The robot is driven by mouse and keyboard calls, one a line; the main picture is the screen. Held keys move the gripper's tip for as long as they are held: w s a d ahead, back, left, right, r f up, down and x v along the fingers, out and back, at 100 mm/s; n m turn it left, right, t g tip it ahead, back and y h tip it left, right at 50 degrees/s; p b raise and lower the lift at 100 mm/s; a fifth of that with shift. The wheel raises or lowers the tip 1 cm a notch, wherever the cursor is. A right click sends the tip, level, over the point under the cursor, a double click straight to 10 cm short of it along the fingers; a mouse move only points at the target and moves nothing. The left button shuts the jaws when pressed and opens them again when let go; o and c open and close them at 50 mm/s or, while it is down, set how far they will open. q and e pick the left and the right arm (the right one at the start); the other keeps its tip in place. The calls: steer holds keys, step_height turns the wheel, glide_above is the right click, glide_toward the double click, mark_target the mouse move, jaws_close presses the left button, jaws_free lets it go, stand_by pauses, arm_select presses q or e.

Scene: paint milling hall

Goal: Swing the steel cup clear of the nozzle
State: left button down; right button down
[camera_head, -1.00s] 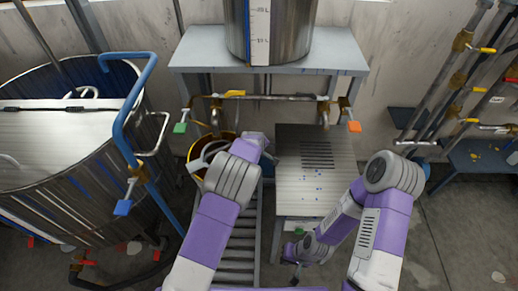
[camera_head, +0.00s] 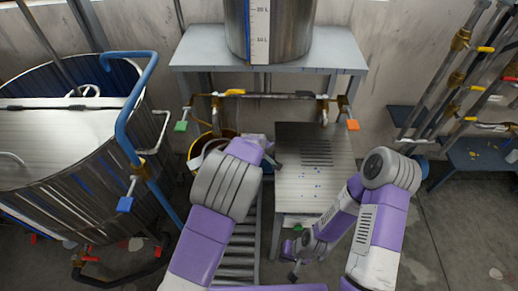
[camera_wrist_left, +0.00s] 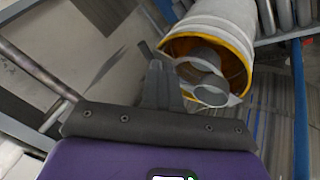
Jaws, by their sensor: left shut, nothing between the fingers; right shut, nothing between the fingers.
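My left gripper (camera_wrist_left: 160,85) is shut and empty in the left wrist view, its dark fingers beside the mouth of a yellow-rimmed bucket (camera_wrist_left: 246,62). A grey rounded metal piece (camera_wrist_left: 197,66) and a paler round piece (camera_wrist_left: 212,96) show at that mouth; I cannot tell whether either is the steel cup. In the head view my left arm covers part of the bucket (camera_head: 194,150), and the left gripper (camera_head: 276,163) points right, towards the slotted metal table. The nozzle cannot be told apart for sure. My right gripper (camera_head: 293,274) is shut and empty, low beside the table's front edge.
A pipe with green (camera_head: 181,126) and orange (camera_head: 352,125) handles runs below the shelf (camera_head: 200,50), which bears a steel tank (camera_head: 290,35). The slotted table (camera_head: 300,185) is clear of objects. A large vat (camera_head: 60,190) with a blue tube rail (camera_head: 122,120) stands left.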

arm_select(q)
steer(key=v, duration=0.3)
steer(key=shift+d+r, duration=0.2)
steer(key=shift+d, duration=0.2)
steer(key=s+a+f+m+g, duration=0.1)
steer(key=s+a+f+g, duration=0.1)
steer(key=s+a+f, duration=0.55)
steer(key=s+a+f+m+g, duration=0.15)
steer(key=s+a+f, duration=0.35)
steer(key=f, duration=0.6)
steer(key=s+d+f+m+g+h+b, duration=0.1)
steer(key=s+f+m+g+h, duration=0.1)
steer(key=s, duration=1.6)
step_height(320, 180, down, 2)
steer(key=shift+f+g+h, duration=0.25)
steer(key=shift+g+h, duration=0.1)
steer(key=shift+h, duration=0.35)
steer(key=shift+s+m, duration=0.1)
steer(key=shift+m, duration=0.15)
